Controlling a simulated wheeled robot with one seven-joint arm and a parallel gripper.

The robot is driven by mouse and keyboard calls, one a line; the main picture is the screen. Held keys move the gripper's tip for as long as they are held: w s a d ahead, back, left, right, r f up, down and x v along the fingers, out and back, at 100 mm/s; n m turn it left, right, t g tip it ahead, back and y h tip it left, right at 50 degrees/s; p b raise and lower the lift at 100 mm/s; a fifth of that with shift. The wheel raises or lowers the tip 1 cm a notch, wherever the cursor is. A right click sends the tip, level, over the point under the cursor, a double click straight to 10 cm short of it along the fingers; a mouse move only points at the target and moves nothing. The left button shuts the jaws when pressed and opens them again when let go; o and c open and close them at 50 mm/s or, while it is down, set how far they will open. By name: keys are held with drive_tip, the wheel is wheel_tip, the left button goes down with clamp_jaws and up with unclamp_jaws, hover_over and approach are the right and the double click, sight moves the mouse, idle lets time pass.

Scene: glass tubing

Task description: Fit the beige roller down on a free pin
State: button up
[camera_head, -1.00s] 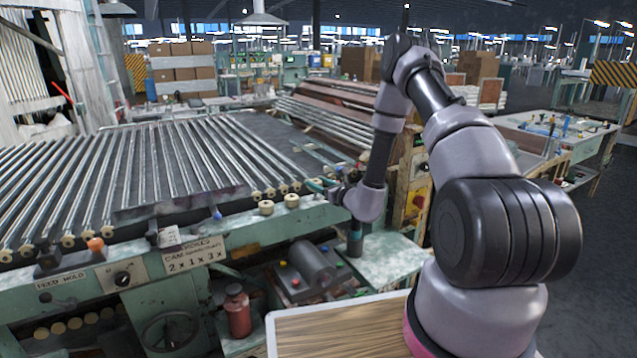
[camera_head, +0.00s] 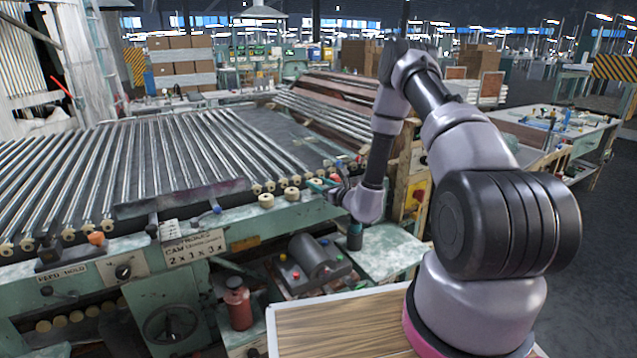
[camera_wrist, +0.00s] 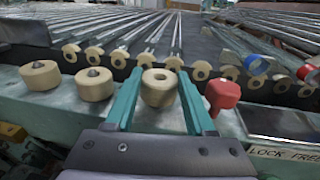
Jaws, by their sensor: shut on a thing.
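My gripper (camera_wrist: 160,100) has two teal fingers shut on a beige roller (camera_wrist: 159,89) in the wrist view. The roller is upright, with a dark round hole in its top; no pin tip shows in the hole. Its underside is hidden, so I cannot tell whether it touches the ledge or a pin. To its left, two beige rollers (camera_wrist: 94,85) (camera_wrist: 40,76) sit on the green ledge with dark pin tips in their tops. In the head view these two (camera_head: 291,194) (camera_head: 266,200) stand left of my gripper (camera_head: 322,186), where the held roller is hard to make out.
A red knob (camera_wrist: 222,94) stands close to the right finger. Behind the ledge runs a row of beige roller ends (camera_wrist: 201,70) with metal rods. A blue-ringed part (camera_wrist: 258,65) is at the right. A sign plate (camera_wrist: 285,153) is on the front face.

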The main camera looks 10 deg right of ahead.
drive_tip(key=shift+f, duration=0.45)
drive_tip(key=o, duration=1.4)
drive_tip(key=shift+s, duration=0.1)
drive_tip(key=v, duration=1)
drive_tip(key=shift+s+d, duration=0.15)
drive_tip(key=shift+s, duration=0.15)
